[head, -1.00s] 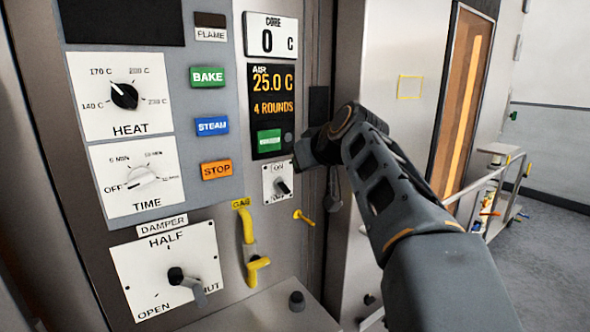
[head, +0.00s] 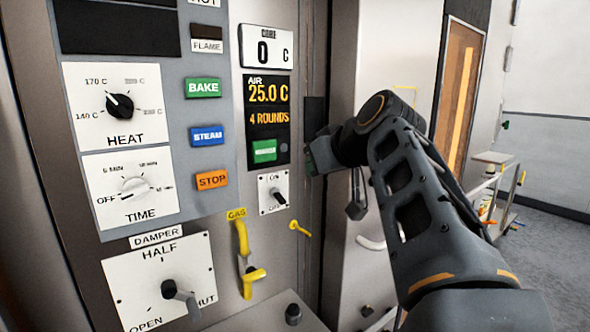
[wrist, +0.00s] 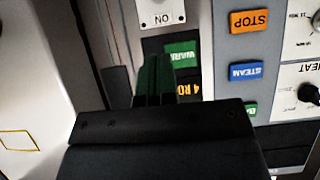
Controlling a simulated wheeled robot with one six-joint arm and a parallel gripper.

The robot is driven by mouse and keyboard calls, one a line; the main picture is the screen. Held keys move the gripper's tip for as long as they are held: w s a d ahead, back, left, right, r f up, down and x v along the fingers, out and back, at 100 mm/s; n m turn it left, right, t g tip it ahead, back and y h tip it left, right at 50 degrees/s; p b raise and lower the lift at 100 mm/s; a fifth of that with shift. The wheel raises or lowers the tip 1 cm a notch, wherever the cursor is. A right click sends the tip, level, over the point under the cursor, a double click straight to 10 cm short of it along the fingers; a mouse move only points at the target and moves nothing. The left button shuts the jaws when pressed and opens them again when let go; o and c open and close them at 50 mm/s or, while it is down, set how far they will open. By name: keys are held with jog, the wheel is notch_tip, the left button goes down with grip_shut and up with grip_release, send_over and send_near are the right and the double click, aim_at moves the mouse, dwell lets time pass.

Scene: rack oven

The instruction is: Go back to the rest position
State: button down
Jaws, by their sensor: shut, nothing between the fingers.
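My gripper (head: 314,157) is beside the right edge of the oven's control panel, to the right of the green button under the orange display. In the wrist view, which shows the panel upside down, its two dark fingers (wrist: 155,78) are together with nothing between them. They overlap the picture of the green button (wrist: 181,54) and the display; I cannot tell whether they touch anything. My arm reaches in from the lower right of the head view. The small ON switch (head: 279,196) is below and left of my gripper, with its dark lever tilted.
The panel carries a HEAT dial (head: 119,105), a TIME dial (head: 135,187), a damper lever (head: 178,293) and a yellow gas handle (head: 245,260). A wheeled trolley (head: 495,180) stands at the right by a wooden door (head: 455,90). Open floor lies at far right.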

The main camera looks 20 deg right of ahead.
notch_tip(320, 180, down, 17)
jog(key=s+m+g+h+p, duration=0.2)
jog(key=m+g+p, duration=0.1)
jog(key=m+g, duration=0.15)
jog(key=s+a+f+n+g+p, duration=0.2)
jog(key=s+a+f+g+p, duration=0.1)
jog(key=s+a+f, duration=0.6)
jog(key=shift+a+f+n+p, duration=0.2)
jog(key=shift+f+n+p, duration=0.25)
jog(key=shift+p, duration=0.45)
jog(key=shift+s+a, duration=0.1)
